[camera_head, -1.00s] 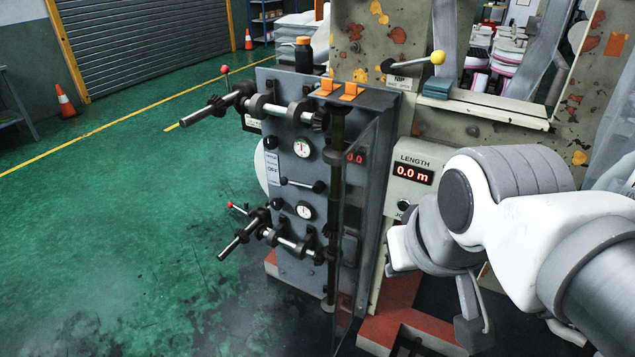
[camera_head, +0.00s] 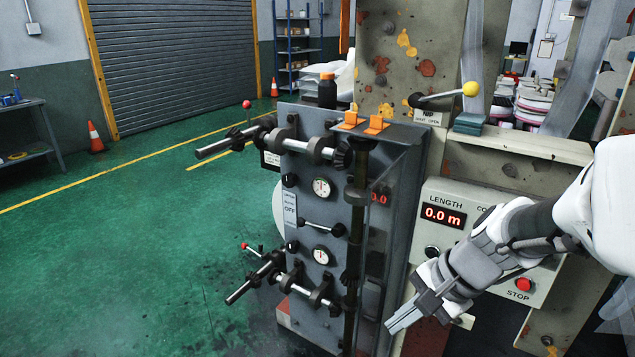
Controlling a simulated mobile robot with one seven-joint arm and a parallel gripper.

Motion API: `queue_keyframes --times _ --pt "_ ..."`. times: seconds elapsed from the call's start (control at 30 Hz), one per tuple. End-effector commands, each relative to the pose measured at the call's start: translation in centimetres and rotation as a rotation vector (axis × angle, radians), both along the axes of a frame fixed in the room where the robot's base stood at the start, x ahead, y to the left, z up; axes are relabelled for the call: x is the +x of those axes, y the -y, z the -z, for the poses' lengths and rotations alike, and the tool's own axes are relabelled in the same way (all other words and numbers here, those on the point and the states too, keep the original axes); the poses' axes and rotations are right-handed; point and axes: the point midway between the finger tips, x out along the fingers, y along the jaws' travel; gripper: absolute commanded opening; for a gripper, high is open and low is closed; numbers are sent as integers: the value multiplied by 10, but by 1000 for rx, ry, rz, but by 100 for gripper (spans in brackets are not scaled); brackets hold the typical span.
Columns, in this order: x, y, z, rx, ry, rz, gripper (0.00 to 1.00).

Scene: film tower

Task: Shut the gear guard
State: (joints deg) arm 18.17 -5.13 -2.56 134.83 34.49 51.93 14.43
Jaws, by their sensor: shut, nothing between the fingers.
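The gear guard (camera_head: 398,225) looks like a clear, thin-edged panel at the right of the grey machine cabinet (camera_head: 300,260). It stands out toward me, swung away from the vertical gear shaft (camera_head: 355,215), whose gears are exposed. Its lower part is hard to make out against the dark background. My gripper (camera_head: 400,318) is shut and empty, at lower right, just right of the guard's lower part in the picture. I cannot tell whether it touches the guard.
The LENGTH control box (camera_head: 437,240) with a red stop button (camera_head: 523,284) is behind my arm.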

Motion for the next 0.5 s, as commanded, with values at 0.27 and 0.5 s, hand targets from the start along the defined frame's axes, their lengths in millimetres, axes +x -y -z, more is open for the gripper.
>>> queue_keyframes --times 0.27,0.5 --pt "38 42 102 329 -233 551 0" --pt "55 77 159 529 -361 897 0"
